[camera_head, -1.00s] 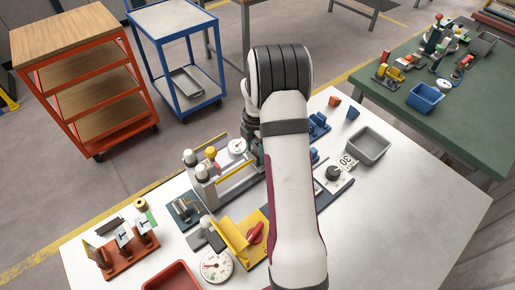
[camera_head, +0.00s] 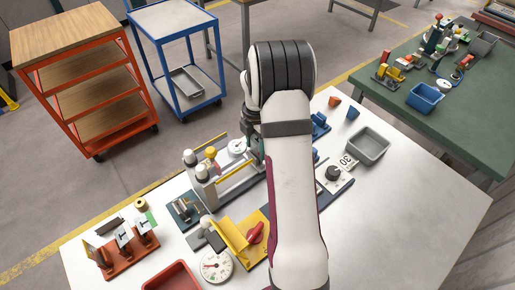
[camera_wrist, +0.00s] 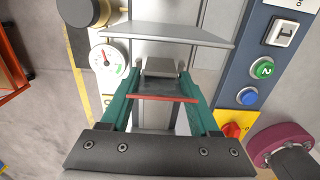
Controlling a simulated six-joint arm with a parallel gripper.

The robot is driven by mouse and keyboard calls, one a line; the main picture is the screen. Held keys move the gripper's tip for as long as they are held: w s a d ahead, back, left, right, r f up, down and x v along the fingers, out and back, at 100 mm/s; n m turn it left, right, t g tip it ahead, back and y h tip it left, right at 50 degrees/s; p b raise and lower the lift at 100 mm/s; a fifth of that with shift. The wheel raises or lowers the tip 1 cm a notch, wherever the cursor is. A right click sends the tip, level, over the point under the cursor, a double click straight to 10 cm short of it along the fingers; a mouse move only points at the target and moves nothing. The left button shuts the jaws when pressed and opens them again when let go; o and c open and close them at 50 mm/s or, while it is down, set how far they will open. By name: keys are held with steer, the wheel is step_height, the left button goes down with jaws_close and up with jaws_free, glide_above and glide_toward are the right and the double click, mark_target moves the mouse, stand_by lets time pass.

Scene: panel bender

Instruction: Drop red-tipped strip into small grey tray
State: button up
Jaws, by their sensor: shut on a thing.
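The red-tipped strip (camera_wrist: 168,89) is a thin greyish piece with a red edge toward the wrist camera. My gripper (camera_wrist: 166,80) is shut on it between two green fingers. In the head view my gripper (camera_head: 257,152) is mostly hidden behind my arm, beside the grey bender, and the strip cannot be made out. The small grey tray (camera_head: 386,145) is on the white table, right of my arm and apart from my gripper. It looks empty.
The panel bender (camera_head: 225,180) is left of my gripper. A plate (camera_wrist: 168,34) lies ahead of the fingers in the wrist view. A control panel (camera_head: 335,180) with a dial stands between my arm and the tray. The table's right side is clear.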

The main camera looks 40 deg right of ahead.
steer(key=shift+r, duration=2.75)
steer(key=shift+w+a+r, duration=0.15)
steer(key=shift+r, duration=0.05)
steer(key=w+a+r+m, duration=0.1)
steer(key=a+r+m, duration=0.6)
steer(key=a+r, duration=0.4)
steer(key=w+a+r+m, duration=0.1)
steer(key=a+r+m, duration=0.6)
steer(key=a+r, duration=0.4)
step_height(320, 180, up, 6)
steer(key=shift+a+f+m, duration=0.15)
steer(key=shift+m, duration=0.15)
